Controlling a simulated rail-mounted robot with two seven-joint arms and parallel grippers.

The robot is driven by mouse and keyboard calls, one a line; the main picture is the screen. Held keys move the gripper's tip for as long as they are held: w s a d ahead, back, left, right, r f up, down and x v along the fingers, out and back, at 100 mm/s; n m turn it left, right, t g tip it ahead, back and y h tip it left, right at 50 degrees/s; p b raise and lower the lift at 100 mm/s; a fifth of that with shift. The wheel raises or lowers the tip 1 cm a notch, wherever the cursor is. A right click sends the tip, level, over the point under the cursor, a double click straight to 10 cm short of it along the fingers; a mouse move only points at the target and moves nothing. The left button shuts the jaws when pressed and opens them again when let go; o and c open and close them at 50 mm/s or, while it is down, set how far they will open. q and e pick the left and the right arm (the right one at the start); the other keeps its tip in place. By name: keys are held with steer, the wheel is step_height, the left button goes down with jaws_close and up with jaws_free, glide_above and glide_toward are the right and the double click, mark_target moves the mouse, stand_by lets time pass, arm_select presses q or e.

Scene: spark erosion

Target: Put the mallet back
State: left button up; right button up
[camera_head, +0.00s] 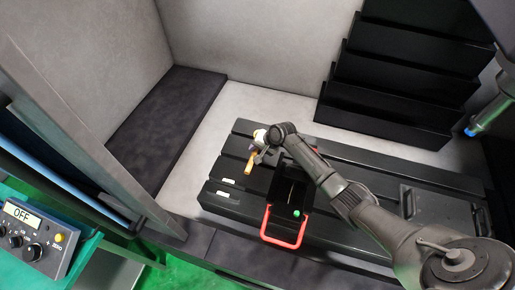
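The mallet shows in the head view as an orange handle (250,162) with a white and yellow head (259,136). It is over the left part of the black slotted table (222,188). My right gripper (259,156) is at the mallet, by the upper part of the handle, just below the head. The wrist hides part of the mallet and the fingers are small, so I cannot tell whether they grip it. I also cannot tell whether the mallet touches the table. My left gripper is not in view.
A black open box with a red handle (284,243) and a small green part (296,213) is on the table, beneath my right forearm. Black stepped covers (400,85) rise behind. A blue-tipped nozzle (471,131) hangs at right. A control panel reading OFF (35,240) is at lower left.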

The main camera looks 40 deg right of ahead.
steer(key=shift+o, duration=1.3)
steer(key=shift+r, duration=0.1)
steer(key=shift+s+d+r, duration=0.1)
steer(key=shift+r, duration=0.15)
steer(key=p+v, duration=0.1)
steer(key=v, duration=1)
steer(key=shift+s+r, duration=0.2)
steer(key=shift+r, duration=0.05)
